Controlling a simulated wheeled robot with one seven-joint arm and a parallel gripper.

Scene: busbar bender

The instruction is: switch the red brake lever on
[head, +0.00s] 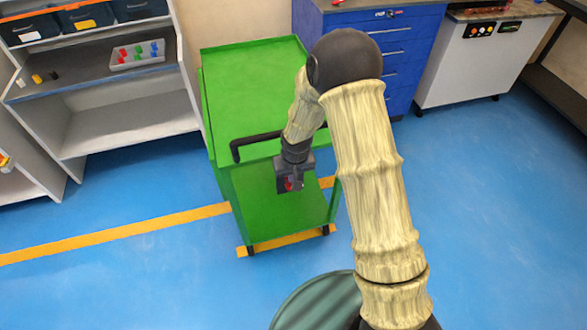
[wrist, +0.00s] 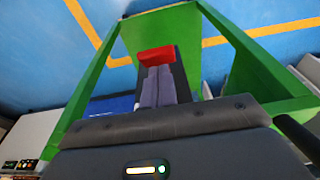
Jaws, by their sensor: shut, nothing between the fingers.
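The green cart (head: 252,82) stands in the middle of the head view, with a black handle bar (head: 258,138) on its near side. The red brake lever (wrist: 155,57) shows in the wrist view as a short red block just beyond my fingertips. Only a small red patch of it (head: 289,185) shows in the head view, partly hidden by my gripper (head: 296,177). My gripper, also in the wrist view (wrist: 157,73), is shut and empty, its fingers side by side. It points down by the cart's near side. I cannot tell whether the fingertips touch the lever.
A grey shelf (head: 125,100) with bins stands at the left. A blue drawer cabinet (head: 397,62) and a white cabinet (head: 480,62) stand behind and right. The blue floor (head: 120,260) around the cart is clear, with a yellow line (head: 115,233) across it.

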